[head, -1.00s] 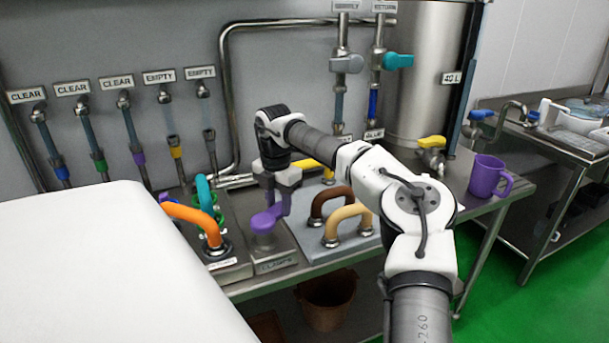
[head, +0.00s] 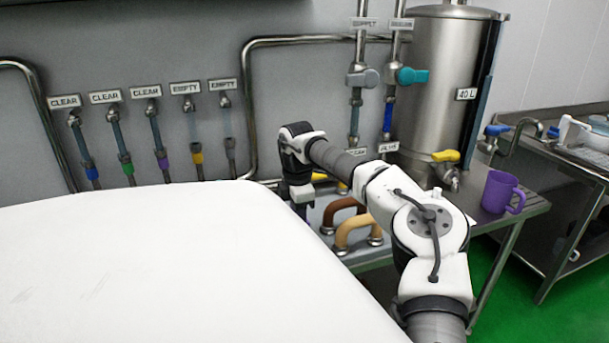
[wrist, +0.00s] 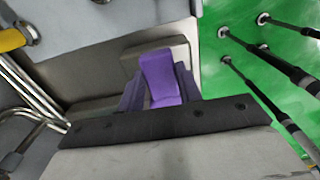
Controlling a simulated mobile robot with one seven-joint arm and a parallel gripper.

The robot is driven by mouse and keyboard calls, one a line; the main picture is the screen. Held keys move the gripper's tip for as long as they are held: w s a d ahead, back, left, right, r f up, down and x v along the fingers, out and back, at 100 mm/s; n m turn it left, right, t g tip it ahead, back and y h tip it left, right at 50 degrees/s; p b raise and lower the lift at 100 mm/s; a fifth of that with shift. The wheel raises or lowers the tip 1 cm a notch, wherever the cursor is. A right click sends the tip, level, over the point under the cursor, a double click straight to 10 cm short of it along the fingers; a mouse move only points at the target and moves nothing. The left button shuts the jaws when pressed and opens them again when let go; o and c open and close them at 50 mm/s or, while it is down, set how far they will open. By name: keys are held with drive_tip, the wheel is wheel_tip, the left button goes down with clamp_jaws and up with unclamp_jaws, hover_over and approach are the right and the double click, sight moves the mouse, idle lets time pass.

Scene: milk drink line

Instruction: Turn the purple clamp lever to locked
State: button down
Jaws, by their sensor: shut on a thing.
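The purple clamp lever (wrist: 160,78) shows in the wrist view as a short, flat bar over a grey metal block (wrist: 120,75). My gripper (wrist: 158,95) is shut on it, with a dark purplish finger on each side. In the head view my gripper (head: 302,208) points down left of the brown handle. There the lever and its block are hidden behind a white surface in the foreground. No locked mark on the clamp can be read.
A brown handle (head: 342,212) and a tan handle (head: 358,230) stand right of my gripper. A purple mug (head: 501,191) is on the bench's right end, near the steel tank (head: 440,90) with its yellow tap lever (head: 446,156). Labelled hoses line the wall.

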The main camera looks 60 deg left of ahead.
idle(0.3)
drive_tip(key=c, duration=1)
unclamp_jaws()
drive_tip(key=shift+d, duration=0.1)
drive_tip(key=shift+o, duration=0.2)
drive_tip(key=shift+r, duration=0.1)
wheel_tip(320, 180, up, 14)
drive_tip(key=b, duration=0.1)
